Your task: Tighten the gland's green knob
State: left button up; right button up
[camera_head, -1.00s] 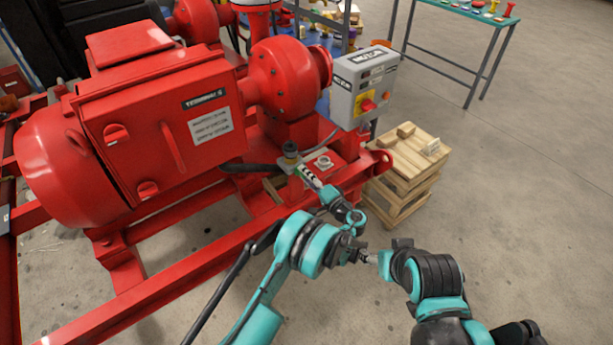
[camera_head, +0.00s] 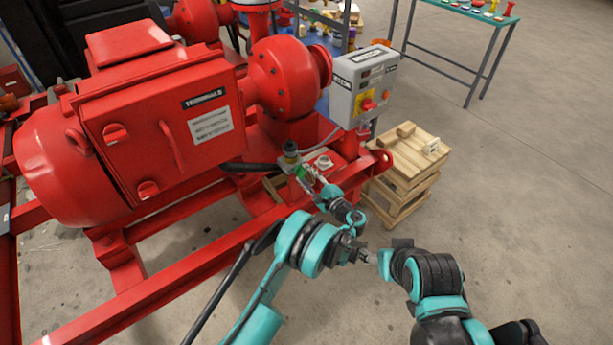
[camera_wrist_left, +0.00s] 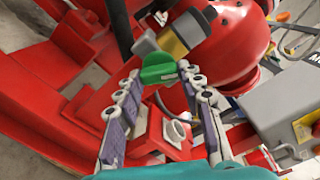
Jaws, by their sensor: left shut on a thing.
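The green knob (camera_wrist_left: 158,70) sits at the end of the gland (camera_wrist_left: 182,36), a fitting with a yellow band and grey parts. In the head view the knob (camera_head: 301,172) is a small green patch beside the gland's dark top (camera_head: 290,149), in front of the red pump. My left gripper (camera_wrist_left: 158,80) is shut on the knob, with one finger on each side of it. In the head view the left gripper (camera_head: 310,179) reaches up to it from below right. The fingers partly cover the knob there.
The red motor (camera_head: 75,165) and its terminal box fill the left. A grey control box (camera_head: 363,85) with a red and yellow switch stands right of the gland. A wooden crate (camera_head: 405,165) is beside the skid. Open floor lies to the right.

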dwell(0.4)
pick_arm(q)
jog(key=o, duration=1.2)
jog(key=shift+w+a, duration=0.1)
jog(key=shift+c, duration=0.2)
jog(key=v, duration=0.7)
jog(key=shift+s, duration=0.2)
